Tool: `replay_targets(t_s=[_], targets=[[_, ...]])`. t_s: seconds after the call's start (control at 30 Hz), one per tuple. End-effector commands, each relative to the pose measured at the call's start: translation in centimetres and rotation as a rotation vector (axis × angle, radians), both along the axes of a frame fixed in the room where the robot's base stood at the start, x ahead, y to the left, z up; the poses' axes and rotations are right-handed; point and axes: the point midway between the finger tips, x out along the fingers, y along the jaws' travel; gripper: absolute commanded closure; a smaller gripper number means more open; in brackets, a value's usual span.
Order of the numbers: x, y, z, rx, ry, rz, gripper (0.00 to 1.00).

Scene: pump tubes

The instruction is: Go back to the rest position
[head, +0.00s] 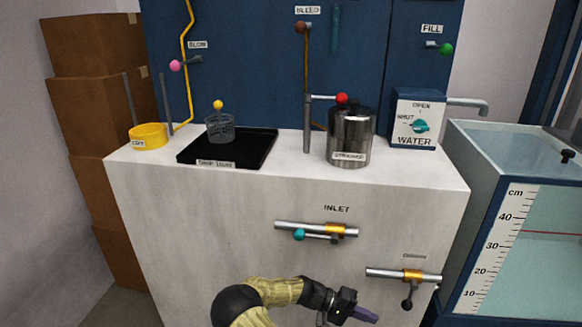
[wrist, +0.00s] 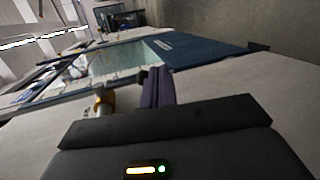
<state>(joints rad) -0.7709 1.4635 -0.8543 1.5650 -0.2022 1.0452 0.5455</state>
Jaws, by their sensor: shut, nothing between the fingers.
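My gripper (head: 366,315) is low in the head view, in front of the white cabinet's front face and below the inlet pipe (head: 290,226). Its fingers are shut with nothing between them. In the wrist view the purple-grey fingers (wrist: 157,86) lie together at the middle. The inlet pipe has a teal-knobbed lever (head: 299,235) lying along it. The lower right pipe (head: 385,272) has a dark-knobbed lever (head: 407,304) hanging down. My gripper is to the left of this lever and apart from it in the head view.
The white counter (head: 270,180) carries a yellow cup (head: 149,142), a black tray (head: 192,158) with a clear beaker (head: 220,135), a steel canister (head: 350,135) and a water box (head: 407,108). A glass tank (head: 540,180) stands at the right, and stacked cardboard boxes (head: 95,120) stand at the left.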

Motion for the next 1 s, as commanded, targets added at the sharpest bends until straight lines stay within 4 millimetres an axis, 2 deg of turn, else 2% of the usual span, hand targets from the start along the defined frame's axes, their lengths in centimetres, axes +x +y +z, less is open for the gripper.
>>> replay_targets(t_s=[0.1, 0.23, 0.57, 0.77, 1.0], targets=[[-1.7, -0.8, 0.9, 0.153, 0.007, -0.069, 1.00], [-3.4, -0.9, 1.7, 0.314, 0.009, -0.119, 1.00], [-7.0, 0.7, 5.1, 0.694, -0.040, -0.160, 1.00], [-8.8, 2.4, 8.4, 0.892, -0.102, -0.126, 1.00], [-11.1, 4.2, 13.1, 1.082, -0.202, -0.036, 1.00]])
